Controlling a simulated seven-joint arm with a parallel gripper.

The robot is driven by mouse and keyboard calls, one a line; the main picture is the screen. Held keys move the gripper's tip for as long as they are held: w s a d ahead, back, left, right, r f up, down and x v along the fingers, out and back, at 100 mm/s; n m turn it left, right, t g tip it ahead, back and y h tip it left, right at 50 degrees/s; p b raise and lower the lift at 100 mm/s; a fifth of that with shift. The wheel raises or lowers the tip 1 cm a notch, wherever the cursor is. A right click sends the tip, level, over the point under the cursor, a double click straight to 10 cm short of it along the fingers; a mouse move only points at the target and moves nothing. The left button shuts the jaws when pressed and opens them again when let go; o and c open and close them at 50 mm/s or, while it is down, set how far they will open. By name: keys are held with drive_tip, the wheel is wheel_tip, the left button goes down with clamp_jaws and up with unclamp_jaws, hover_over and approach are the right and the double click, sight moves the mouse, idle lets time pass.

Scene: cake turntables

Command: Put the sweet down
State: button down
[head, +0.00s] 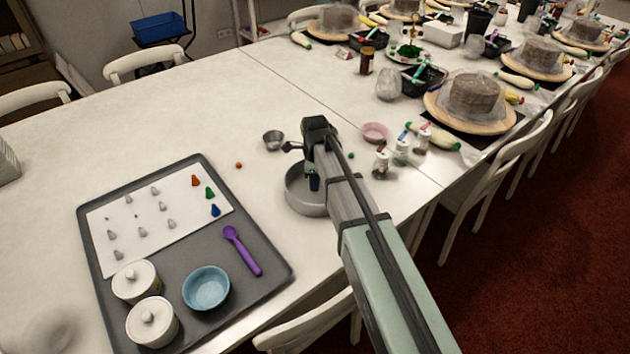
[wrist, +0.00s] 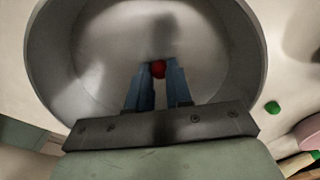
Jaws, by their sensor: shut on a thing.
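My gripper (wrist: 158,72) is shut on a small round red sweet (wrist: 159,69) held between its fingertips in the wrist view. The gripper is over the inside of a round grey metal pan (wrist: 60,75), with the pan's floor below it. In the head view the pan (head: 297,203) stands on the white table, and my gripper (head: 314,186) reaches down into or just over it. The sweet is hidden in the head view. I cannot tell how high it is above the pan floor.
A green sweet (wrist: 272,107) lies beside the pan; an orange one (head: 239,165) lies left of it. A small metal bowl (head: 273,140), a pink bowl (head: 375,132) and bottles (head: 381,162) stand nearby. A grey tray (head: 270,268) is at left.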

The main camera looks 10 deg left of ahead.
drive_tip(key=shift+f, duration=0.15)
drive_tip(key=c, duration=1)
unclamp_jaws()
drive_tip(key=shift+c, duration=0.2)
wheel_tip(320, 180, up, 12)
drive_tip(key=shift+r, duration=0.2)
